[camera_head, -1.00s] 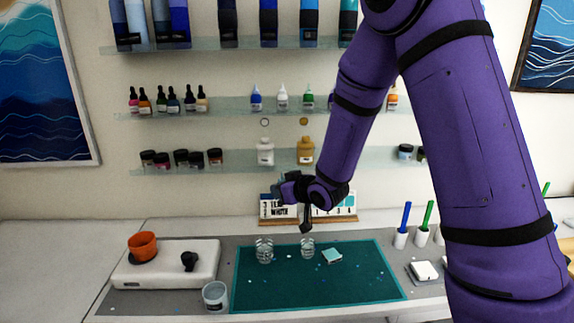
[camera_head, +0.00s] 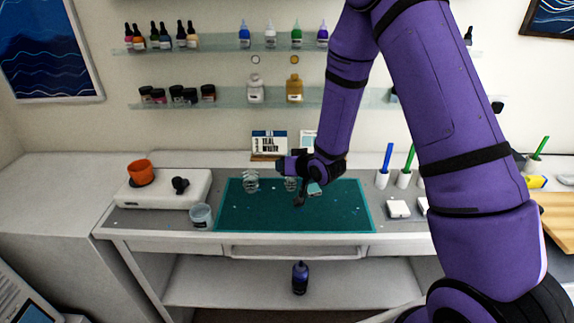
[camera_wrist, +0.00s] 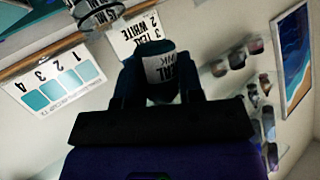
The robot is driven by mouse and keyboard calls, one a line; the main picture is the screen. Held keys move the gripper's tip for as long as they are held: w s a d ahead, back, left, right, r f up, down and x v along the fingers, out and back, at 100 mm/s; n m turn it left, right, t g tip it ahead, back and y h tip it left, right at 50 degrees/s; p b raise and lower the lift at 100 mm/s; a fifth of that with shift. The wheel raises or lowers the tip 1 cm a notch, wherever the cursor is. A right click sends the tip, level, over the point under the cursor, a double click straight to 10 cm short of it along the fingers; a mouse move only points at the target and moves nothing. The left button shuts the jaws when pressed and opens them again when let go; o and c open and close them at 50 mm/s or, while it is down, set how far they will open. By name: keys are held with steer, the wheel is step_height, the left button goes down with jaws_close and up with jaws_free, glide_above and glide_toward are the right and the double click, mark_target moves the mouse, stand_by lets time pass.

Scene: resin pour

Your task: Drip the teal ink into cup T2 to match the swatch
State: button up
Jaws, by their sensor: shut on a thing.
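My gripper (camera_wrist: 163,90) is shut on the ink bottle (camera_wrist: 162,68), a dark bottle whose white label is partly readable in the wrist view. In the head view my gripper (camera_head: 300,182) is over the teal mat (camera_head: 290,215), beside two clear cups. The left clear cup (camera_head: 251,182) stands apart from it; the right clear cup (camera_head: 290,184) is close to it. I cannot read which cup is T2. A teal tile (camera_head: 314,189) lies partly behind my gripper. The swatch card (camera_wrist: 56,82) shows several teal shades; a ratio card (camera_wrist: 138,34) is beside it.
Another cup (camera_head: 201,216) stands by the mat's left edge. The mat's front is clear.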

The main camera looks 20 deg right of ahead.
steer(key=m+g+y, duration=0.1)
steer(key=m+y, duration=0.1)
steer(key=shift+s+a+m+g, duration=0.2)
steer(key=shift+a+m+g, duration=0.1)
steer(key=shift+m+g, duration=0.1)
steer(key=shift+s+a+f+m+g+y, duration=0.2)
steer(key=shift+m+g+y, duration=0.1)
steer(key=shift+m+y, duration=0.25)
steer(key=shift+s+a+f+m+g+y, duration=0.1)
steer(key=shift+a+m+g+y, duration=0.15)
steer(key=shift+m+y, duration=0.25)
steer(key=m+y, duration=0.1)
steer(key=m, duration=0.1)
steer(key=f+m+g+y, duration=0.1)
steer(key=y, duration=0.1)
steer(key=shift+s+a+f+m+y, duration=0.15)
steer(key=shift+m+y, duration=0.1)
steer(key=shift+m, duration=0.1)
steer(key=shift+a, duration=0.15)
steer(key=shift+d+r+m+g+y, duration=0.25)
steer(key=shift+r+m+y, duration=0.15)
steer(key=shift+m, duration=0.1)
steer(key=shift+a, duration=0.15)
